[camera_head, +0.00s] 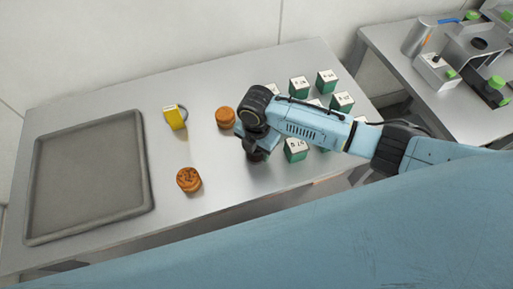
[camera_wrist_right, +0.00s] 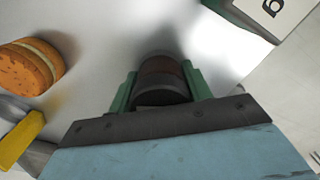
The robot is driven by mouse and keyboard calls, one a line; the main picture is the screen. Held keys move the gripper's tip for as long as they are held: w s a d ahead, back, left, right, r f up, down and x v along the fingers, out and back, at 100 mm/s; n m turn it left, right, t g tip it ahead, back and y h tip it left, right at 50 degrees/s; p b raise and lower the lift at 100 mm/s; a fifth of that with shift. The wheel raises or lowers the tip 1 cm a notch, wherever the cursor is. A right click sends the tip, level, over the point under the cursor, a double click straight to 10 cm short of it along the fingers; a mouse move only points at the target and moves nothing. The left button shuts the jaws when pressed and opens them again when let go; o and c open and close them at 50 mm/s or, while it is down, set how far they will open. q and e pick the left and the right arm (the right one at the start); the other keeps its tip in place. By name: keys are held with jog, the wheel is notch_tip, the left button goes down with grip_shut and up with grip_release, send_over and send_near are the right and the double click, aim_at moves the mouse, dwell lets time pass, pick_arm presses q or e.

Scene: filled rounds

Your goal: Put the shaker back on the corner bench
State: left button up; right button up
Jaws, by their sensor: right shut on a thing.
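My right gripper (camera_head: 257,154) is low over the steel table, mostly hidden by its own wrist in the head view. In the right wrist view its green fingers (camera_wrist_right: 160,91) are shut on a dark brown and black round thing, which looks like the shaker (camera_wrist_right: 161,72). Whether it touches the table is not clear. A second steel bench (camera_head: 391,45), which may be the corner bench, stands apart at the upper right. My left gripper is not in view.
The table (camera_head: 90,98) holds a grey tray (camera_head: 145,185), a yellow thing (camera_head: 174,118), two orange-brown filled rounds (camera_head: 188,180) (camera_head: 225,117) and several green-and-white boxes (camera_head: 326,80). A metal jug (camera_head: 417,40) and devices (camera_head: 436,72) crowd the other bench. A gap separates the two.

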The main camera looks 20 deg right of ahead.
jog(key=shift+f, duration=0.2)
jog(key=o, duration=1)
jog(key=shift+o, duration=0.2)
jog(key=shift+r, duration=0.15)
notch_tip(320, 180, up, 12)
jog(key=shift+r+p, duration=0.1)
jog(key=shift+p, duration=0.2)
